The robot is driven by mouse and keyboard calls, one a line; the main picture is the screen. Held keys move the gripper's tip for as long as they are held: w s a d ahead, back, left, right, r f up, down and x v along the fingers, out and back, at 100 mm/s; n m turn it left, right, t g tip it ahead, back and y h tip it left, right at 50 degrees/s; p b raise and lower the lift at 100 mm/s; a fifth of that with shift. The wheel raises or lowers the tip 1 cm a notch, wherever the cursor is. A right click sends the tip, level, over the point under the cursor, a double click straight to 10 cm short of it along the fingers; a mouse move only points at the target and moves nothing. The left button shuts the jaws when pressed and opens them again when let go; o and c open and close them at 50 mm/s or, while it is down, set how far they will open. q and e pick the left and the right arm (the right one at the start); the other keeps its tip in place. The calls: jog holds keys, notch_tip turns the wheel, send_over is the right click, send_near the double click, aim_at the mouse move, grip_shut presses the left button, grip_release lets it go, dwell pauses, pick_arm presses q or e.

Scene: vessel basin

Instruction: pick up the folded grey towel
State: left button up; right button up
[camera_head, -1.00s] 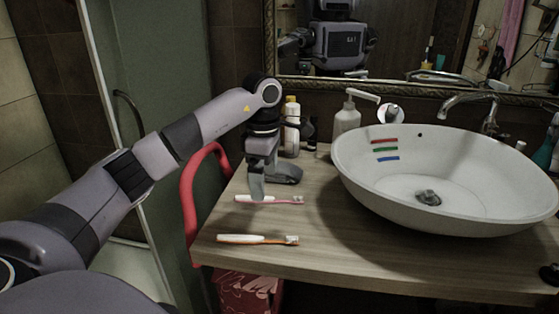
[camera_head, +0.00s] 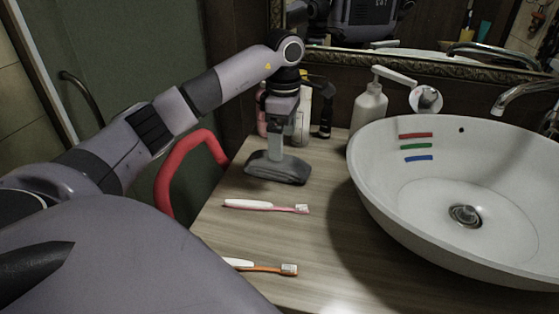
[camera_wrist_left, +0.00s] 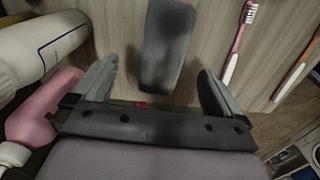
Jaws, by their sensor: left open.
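The folded grey towel (camera_head: 278,170) is a small dark grey pad lying flat on the wooden counter, behind the toothbrushes. In the left wrist view the towel (camera_wrist_left: 166,45) lies ahead of the gap between my two fingers. My left gripper (camera_wrist_left: 158,70) is open and empty, with one finger to each side of the towel's line. In the head view my left gripper (camera_head: 276,146) points down just over the towel's back part, and partly hides it. I cannot tell whether a finger touches it. My right gripper is not in view.
A toothbrush with a pink head end (camera_head: 266,206) and an orange one (camera_head: 270,268) lie nearer me. Bottles (camera_head: 302,115) stand close behind my gripper. A soap dispenser (camera_head: 369,110) and the white basin (camera_head: 470,190) are to the right. A red rail (camera_head: 180,170) is left.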

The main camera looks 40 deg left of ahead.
aim_at(277, 166)
pick_arm(q)
jog(key=shift+s+a+f+p, duration=0.1)
jog(key=shift+s+f+p, duration=0.1)
jog(key=shift+f, duration=1.35)
jog(key=shift+s+f+p, duration=0.1)
jog(key=shift+s+f, duration=0.1)
jog(key=shift+f, duration=1.35)
jog(key=c, duration=1.1)
